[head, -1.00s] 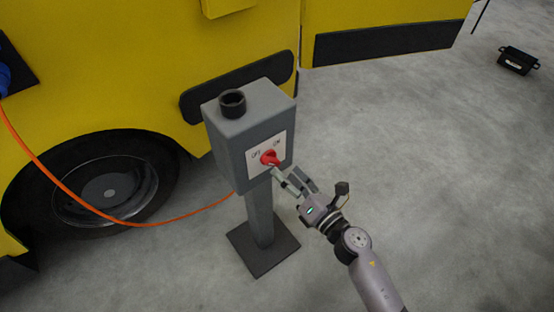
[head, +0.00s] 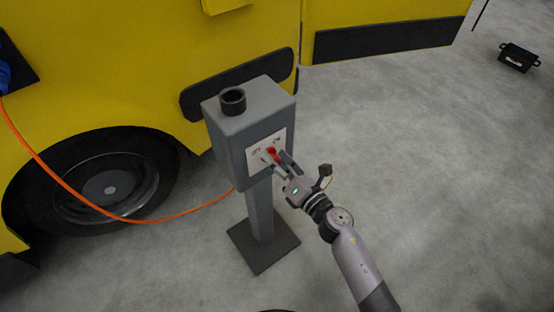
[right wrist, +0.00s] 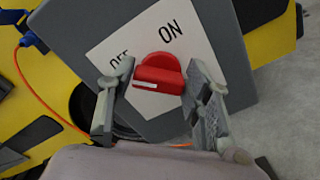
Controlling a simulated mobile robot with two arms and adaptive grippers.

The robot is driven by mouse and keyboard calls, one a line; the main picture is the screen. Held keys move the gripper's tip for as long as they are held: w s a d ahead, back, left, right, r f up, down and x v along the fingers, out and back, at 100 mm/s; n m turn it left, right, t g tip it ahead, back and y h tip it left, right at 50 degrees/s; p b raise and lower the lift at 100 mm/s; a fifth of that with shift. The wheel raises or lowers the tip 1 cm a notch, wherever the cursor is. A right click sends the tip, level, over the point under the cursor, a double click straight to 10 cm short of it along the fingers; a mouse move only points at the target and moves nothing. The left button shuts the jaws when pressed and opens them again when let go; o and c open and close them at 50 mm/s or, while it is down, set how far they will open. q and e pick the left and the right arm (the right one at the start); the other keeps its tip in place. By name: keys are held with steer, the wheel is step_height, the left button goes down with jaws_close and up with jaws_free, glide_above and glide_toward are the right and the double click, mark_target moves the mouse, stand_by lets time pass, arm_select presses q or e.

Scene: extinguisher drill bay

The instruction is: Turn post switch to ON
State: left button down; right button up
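The red post switch (head: 271,153) is a knob on a white plate (head: 256,162) on the grey post box (head: 236,150). In the right wrist view the red knob (right wrist: 158,74) has a white line at its left end, on the side of the part-hidden OFF label (right wrist: 120,58). The ON label (right wrist: 171,29) is clear above, to the right. My right gripper (head: 277,161) is at the plate, its fingers apart, one on each side of the knob; firm contact is not clear. My left gripper is not in view.
A yellow vehicle (head: 120,70) with a black wheel (head: 110,190) stands close behind the post. An orange cable (head: 62,192) runs from the left to the post. A black crate (head: 518,57) lies at the far right.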

steer(key=c, duration=0.6)
steer(key=shift+c, duration=0.2)
steer(key=shift+m, duration=0.3)
steer(key=m+p, duration=0.1)
steer(key=m, duration=0.1)
steer(key=shift+m, duration=0.3)
steer(key=m, duration=0.2)
steer(key=m+p, duration=0.1)
steer(key=shift+w+d+f+m, duration=0.1)
steer(key=shift+d+m, duration=0.05)
steer(key=shift+m, duration=0.25)
steer(key=m+p, duration=0.2)
steer(key=m, duration=0.3)
steer(key=shift+f, duration=0.15)
steer(key=m, duration=0.2)
steer(key=m+p, duration=0.1)
steer(key=m, duration=0.2)
steer(key=shift+f+m, duration=0.25)
steer(key=shift+m, duration=0.15)
steer(key=shift+p, duration=0.3)
